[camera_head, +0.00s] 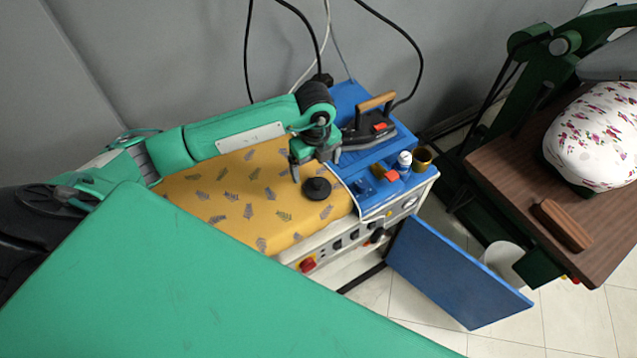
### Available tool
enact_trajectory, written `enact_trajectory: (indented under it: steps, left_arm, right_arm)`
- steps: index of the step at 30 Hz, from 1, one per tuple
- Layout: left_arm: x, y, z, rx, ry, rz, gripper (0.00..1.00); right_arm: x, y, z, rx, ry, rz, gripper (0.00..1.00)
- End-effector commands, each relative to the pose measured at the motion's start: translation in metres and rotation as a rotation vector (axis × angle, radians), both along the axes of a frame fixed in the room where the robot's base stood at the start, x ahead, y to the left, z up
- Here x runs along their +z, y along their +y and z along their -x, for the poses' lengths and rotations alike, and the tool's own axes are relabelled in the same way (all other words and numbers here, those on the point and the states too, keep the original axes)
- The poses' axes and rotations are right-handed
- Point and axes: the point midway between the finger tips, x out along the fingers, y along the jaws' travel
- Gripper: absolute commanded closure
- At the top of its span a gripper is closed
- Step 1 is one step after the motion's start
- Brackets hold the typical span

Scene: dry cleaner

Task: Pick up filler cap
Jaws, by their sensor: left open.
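A round black cap with a small raised knob, which looks like the filler cap (317,189), lies on the yellow patterned ironing surface (220,210) near its right end. My left gripper (314,167) is open and points down just above and behind the cap in the picture. One finger shows at the cap's upper left. The other is partly lost against the iron and the blue area. The gripper looks empty, and I cannot tell the exact height between it and the cap. My right gripper is not in view.
An iron (368,130) with a wooden handle stands on the blue top (347,98), close right of my gripper. Cables hang behind. A wooden table (500,165) is at right.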

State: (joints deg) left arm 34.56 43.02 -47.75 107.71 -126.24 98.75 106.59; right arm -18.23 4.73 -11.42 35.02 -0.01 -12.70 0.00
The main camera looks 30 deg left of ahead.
Motion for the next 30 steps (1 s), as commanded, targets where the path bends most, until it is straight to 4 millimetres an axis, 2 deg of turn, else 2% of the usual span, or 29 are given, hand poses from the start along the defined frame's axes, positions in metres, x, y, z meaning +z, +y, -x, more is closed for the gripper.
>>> enact_trajectory:
  steps: [4, 9, 12, 16, 21, 29, 30]
  left_arm:
    - [-0.016, -0.001, 0.0, -0.001, 0.001, 0.001, 0.09]
    - [-0.024, -0.002, 0.001, -0.001, 0.001, 0.002, 0.09]
    - [-0.033, -0.004, 0.002, -0.001, 0.003, 0.002, 0.09]
    - [-0.049, -0.008, 0.003, -0.002, 0.003, 0.002, 0.09]
    - [-0.069, -0.007, 0.002, 0.0, 0.001, 0.001, 0.09]
    - [-0.072, -0.007, 0.002, -0.002, -0.001, 0.002, 0.09]
    - [-0.072, -0.007, 0.002, -0.002, -0.001, 0.002, 0.17]
  right_arm:
    - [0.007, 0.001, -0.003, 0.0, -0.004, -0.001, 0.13]
    - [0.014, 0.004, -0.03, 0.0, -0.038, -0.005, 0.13]
    - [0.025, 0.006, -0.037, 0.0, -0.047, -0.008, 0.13]
    - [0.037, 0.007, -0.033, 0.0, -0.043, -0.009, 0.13]
    - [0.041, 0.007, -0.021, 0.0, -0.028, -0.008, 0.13]
    - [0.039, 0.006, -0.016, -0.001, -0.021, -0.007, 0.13]
    - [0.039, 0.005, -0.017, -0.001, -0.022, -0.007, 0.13]
